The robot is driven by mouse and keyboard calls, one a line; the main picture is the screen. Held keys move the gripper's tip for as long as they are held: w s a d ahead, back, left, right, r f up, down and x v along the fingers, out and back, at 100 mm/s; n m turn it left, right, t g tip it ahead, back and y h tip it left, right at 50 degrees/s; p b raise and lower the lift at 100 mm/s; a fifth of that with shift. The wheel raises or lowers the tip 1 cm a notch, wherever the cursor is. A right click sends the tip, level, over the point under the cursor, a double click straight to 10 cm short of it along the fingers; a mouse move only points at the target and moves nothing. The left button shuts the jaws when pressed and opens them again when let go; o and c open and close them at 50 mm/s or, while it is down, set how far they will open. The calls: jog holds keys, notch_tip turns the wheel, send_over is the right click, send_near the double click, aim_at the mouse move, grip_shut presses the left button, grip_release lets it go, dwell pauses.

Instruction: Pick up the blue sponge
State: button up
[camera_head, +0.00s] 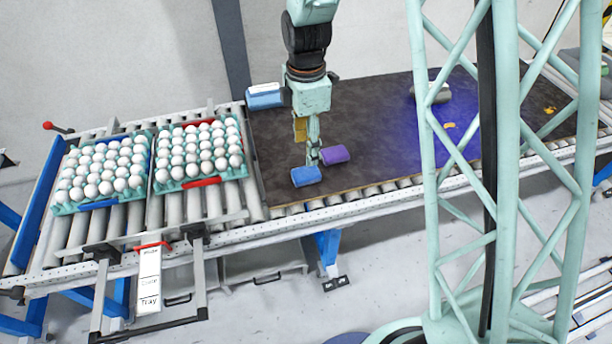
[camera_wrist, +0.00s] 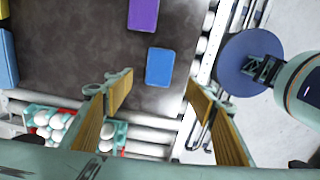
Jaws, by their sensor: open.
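The blue sponge (camera_head: 306,176) lies flat on the dark board near its front edge. In the wrist view the blue sponge (camera_wrist: 160,67) appears between and just beyond my fingertips. My gripper (camera_head: 313,153) points down over the board, just behind the blue sponge in the head view. Its two fingers with yellow-brown pads stand wide apart in the wrist view (camera_wrist: 159,84), with nothing between the pads. I cannot tell the exact height of the fingertips above the board.
A purple sponge (camera_head: 335,155) lies close beside the blue one. A blue box (camera_head: 265,98) stands at the board's back left. Two trays of white eggs (camera_head: 158,180) sit on rollers to the left. A grey object (camera_head: 430,93) and small orange pieces (camera_head: 449,126) lie farther right.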

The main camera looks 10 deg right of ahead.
send_over(306, 172)
jog(key=shift+s+f+b, duration=0.2)
jog(key=shift+f+b, duration=0.25)
jog(key=shift+f, duration=2.85)
jog(key=shift+w+f+b, duration=0.1)
jog(key=shift+f+b, duration=0.4)
jog(key=shift+f, duration=2.1)
jog(key=c, duration=1)
